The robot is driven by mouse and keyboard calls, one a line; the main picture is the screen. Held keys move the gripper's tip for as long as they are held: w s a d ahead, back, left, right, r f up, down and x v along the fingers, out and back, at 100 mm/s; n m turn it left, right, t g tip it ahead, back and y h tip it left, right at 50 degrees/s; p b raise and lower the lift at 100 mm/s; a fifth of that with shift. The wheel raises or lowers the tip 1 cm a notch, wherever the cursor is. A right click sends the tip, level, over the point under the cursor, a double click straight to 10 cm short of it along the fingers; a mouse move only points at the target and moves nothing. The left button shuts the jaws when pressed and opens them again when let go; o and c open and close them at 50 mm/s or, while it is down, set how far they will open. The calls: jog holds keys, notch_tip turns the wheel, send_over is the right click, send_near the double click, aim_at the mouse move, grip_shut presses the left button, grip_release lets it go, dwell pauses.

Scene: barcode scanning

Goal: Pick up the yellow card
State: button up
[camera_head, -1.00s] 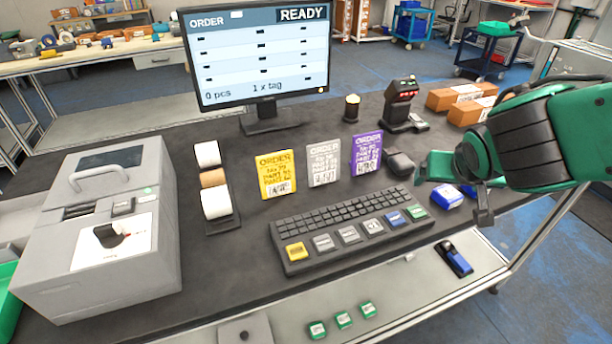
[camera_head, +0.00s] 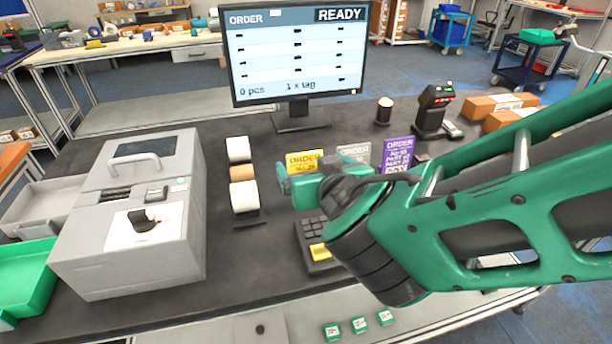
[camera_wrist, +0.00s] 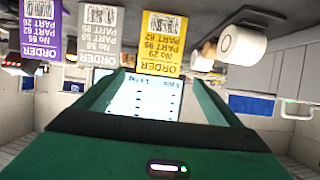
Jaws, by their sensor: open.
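The yellow card (camera_head: 302,160) stands on the dark bench in front of the monitor, its lower part hidden behind my gripper in the head view. In the wrist view the yellow card (camera_wrist: 162,42) appears upside down, ahead of my gripper's fingers. My gripper (camera_wrist: 155,90) is open and empty, its two green fingers spread apart. The card lies ahead of the gap, toward its right side, and no contact shows. In the head view my gripper (camera_head: 300,185) is just in front of the card. A grey card (camera_head: 353,152) and a purple card (camera_head: 397,152) stand to the right.
The keyboard (camera_head: 312,236) is partly hidden under my arm. Paper rolls (camera_head: 243,196) stand left of the yellow card, with a grey machine (camera_head: 135,215) further left. The monitor (camera_head: 295,55) is behind the cards. A small lamp (camera_head: 384,110) and a scanner (camera_head: 432,110) stand at right.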

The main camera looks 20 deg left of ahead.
aim_at(306, 158)
jog(key=shift+d+x, duration=0.15)
jog(key=shift+x, duration=1.95)
jog(key=shift+d+x, duration=0.15)
jog(key=shift+x, duration=1.9)
jog(key=shift+f, duration=0.1)
jog(key=c, duration=1.4)
